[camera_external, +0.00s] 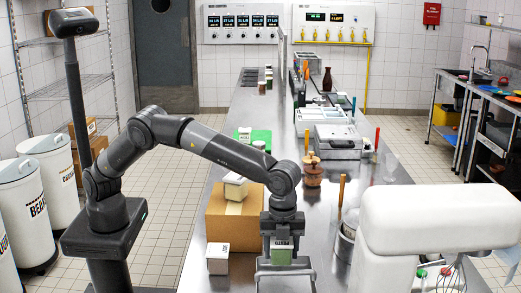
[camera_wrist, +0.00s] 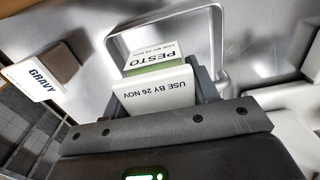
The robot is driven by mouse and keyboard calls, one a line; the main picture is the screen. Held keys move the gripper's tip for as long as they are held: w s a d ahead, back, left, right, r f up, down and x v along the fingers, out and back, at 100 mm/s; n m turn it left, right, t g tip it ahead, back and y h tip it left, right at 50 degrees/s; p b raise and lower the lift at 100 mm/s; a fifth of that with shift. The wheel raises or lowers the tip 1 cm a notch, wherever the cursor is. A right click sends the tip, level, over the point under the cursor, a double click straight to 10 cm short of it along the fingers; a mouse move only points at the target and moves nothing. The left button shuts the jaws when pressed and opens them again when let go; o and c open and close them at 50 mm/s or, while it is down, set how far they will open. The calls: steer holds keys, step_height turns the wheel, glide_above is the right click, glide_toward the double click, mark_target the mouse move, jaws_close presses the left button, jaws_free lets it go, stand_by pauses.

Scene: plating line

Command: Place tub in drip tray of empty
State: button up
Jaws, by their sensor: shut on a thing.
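My gripper (camera_external: 285,272) is at the near end of the steel counter, shut on a green-and-white tub (camera_external: 281,252). In the wrist view the tub (camera_wrist: 155,98) sits between the fingers, with a white lid reading "USE BY 26 NOV" and a label reading "PESTO". A shallow metal tray (camera_wrist: 215,48) with a raised rim lies just beyond the tub in the wrist view. I cannot tell whether the tub touches it. In the external view my arm and gripper hide this spot.
A white tub (camera_external: 217,260) stands on the counter left of my gripper; a tub labelled "GRAVY" (camera_wrist: 40,82) shows in the wrist view. A cardboard box (camera_external: 228,222) bears another tub (camera_external: 235,187). A large white mixer (camera_external: 435,218) stands close on the right.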

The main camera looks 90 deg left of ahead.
mark_target(285, 262)
steer(key=shift+w+a+f, duration=0.25)
steer(key=shift+w+f, duration=0.15)
steer(key=shift+w, duration=0.15)
steer(key=shift+f, duration=1.95)
steer(key=shift+f, duration=0.1)
steer(key=o, duration=1.1)
